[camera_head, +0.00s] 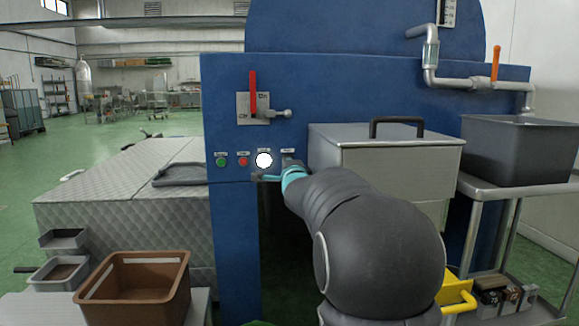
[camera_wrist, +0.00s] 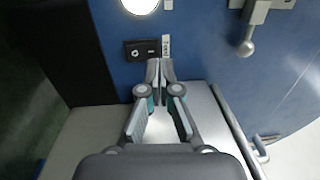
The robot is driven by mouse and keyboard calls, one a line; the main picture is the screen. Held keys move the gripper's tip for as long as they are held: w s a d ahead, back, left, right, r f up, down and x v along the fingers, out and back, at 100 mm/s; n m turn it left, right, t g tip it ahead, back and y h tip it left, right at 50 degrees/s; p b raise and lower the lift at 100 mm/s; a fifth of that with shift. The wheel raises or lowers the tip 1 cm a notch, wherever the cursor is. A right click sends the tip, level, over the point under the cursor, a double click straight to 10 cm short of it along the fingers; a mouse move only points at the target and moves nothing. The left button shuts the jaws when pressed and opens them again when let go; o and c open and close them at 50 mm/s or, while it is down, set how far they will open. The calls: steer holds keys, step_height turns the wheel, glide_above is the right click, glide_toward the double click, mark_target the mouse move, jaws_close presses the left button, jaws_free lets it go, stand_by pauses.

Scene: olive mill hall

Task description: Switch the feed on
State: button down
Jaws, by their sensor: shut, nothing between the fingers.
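In the wrist view a small black rocker switch (camera_wrist: 141,52) with round and line marks sits on the blue panel (camera_wrist: 205,50), beside a white label (camera_wrist: 166,46) that appears to read "Feed". My gripper (camera_wrist: 160,68) is shut and empty. Its fingertips are just below and right of the switch in that view; I cannot tell whether they touch the panel. Which side of the rocker is pressed is not clear. In the head view my arm and wrist partly cover the switch area, right of the lit white lamp (camera_head: 264,160).
Green (camera_head: 222,161) and red (camera_head: 243,161) buttons sit left of the lamp. A red-handled lever (camera_head: 253,92) is above. A brown crate (camera_head: 135,287) is at lower left.

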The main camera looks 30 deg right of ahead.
steer(key=r+v, duration=0.1)
steer(key=v, duration=0.6)
steer(key=shift+s+d+r, duration=0.2)
steer(key=shift+s+d, duration=0.05)
steer(key=shift+s, duration=0.1)
